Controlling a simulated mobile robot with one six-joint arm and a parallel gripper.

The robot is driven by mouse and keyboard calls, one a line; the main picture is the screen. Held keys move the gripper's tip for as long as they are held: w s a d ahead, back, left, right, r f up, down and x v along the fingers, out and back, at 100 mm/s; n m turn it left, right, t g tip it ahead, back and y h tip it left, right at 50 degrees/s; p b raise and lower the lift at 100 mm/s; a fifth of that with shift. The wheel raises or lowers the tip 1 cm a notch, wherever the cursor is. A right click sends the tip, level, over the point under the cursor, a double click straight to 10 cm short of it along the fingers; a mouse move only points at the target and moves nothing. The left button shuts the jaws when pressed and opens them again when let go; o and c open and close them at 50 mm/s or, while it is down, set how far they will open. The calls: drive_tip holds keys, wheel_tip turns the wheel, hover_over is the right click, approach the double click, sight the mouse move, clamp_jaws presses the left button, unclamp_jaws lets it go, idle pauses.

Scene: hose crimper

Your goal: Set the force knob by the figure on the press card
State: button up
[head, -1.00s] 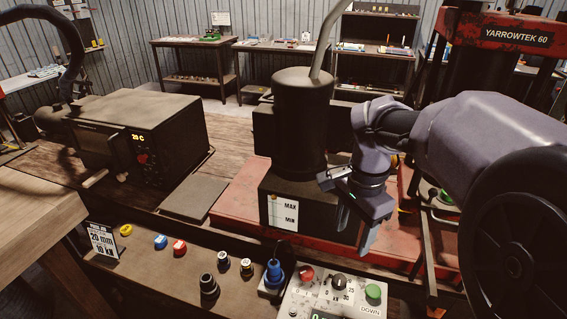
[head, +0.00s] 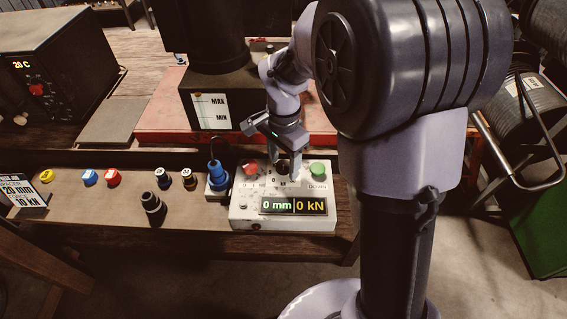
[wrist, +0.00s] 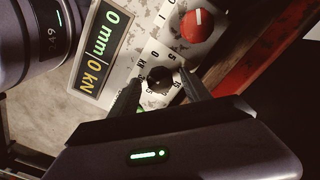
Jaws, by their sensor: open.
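The black force knob (wrist: 159,79) sits on the white control box (head: 240,212), inside a printed kN scale. In the wrist view my gripper (wrist: 158,84) is open, with one finger on each side of the knob; I cannot tell whether they touch it. In the head view my gripper (head: 284,172) points down over the knob and partly hides it. The knob's pointer setting is not readable. The display (head: 293,205) reads 0 mm and 0 kN. The press card (head: 28,192) stands at the far left; it shows 20 mm and a kN figure that looks like 10.
A red knob (head: 250,169) and a green DOWN button (head: 317,169) flank the force knob. A blue plug-like part (head: 217,175) stands left of the box. Several fittings and coloured caps line the bench.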

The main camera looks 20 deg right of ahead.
clamp_jaws()
drive_tip(key=shift+r+n, duration=0.1)
drive_tip(key=shift+n, duration=0.2)
